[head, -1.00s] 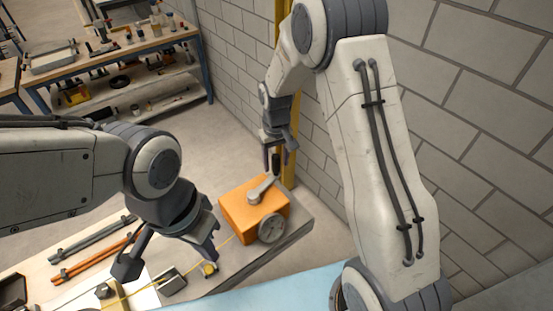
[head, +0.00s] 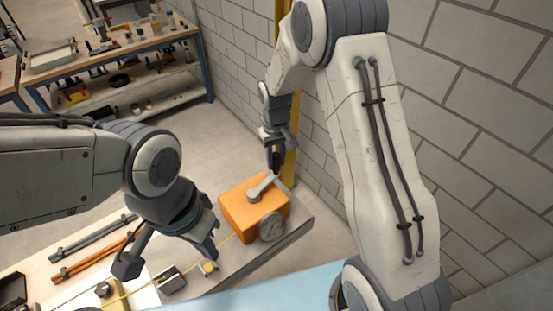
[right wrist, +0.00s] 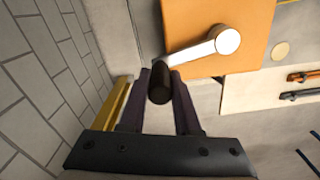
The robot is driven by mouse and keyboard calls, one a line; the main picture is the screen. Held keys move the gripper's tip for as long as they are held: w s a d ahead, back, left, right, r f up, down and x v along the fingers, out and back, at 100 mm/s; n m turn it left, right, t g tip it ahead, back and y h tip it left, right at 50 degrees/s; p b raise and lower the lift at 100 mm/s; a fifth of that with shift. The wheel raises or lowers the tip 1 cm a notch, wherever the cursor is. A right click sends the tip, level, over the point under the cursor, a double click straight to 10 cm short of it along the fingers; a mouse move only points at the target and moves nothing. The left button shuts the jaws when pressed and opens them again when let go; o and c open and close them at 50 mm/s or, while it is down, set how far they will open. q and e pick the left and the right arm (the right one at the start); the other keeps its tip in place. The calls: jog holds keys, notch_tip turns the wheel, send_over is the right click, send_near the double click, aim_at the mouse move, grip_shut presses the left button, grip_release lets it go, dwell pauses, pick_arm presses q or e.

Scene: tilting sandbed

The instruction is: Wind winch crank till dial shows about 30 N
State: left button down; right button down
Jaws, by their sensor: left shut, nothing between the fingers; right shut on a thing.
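The orange winch box (head: 238,214) stands on the grey bench. Its grey crank arm (head: 262,188) lies across the top, pointing back right; in the right wrist view the arm (right wrist: 200,50) runs from a pale hub to a dark knob (right wrist: 159,88). My right gripper (head: 275,165) is shut on the crank knob; its fingers (right wrist: 160,95) lie on both sides of it. The round grey dial (head: 271,226) is on the box's front; its reading is too small to tell. My left gripper (head: 168,262) is shut and empty, left of the winch, above the bench.
A yellow line (head: 140,290) runs from the winch toward the lower left, past a small yellow-topped part (head: 209,268) and a metal block (head: 171,280). Dark and orange bars (head: 92,260) lie on the left. A brick wall (head: 480,140) stands close on the right.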

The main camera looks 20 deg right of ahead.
dwell(0.8)
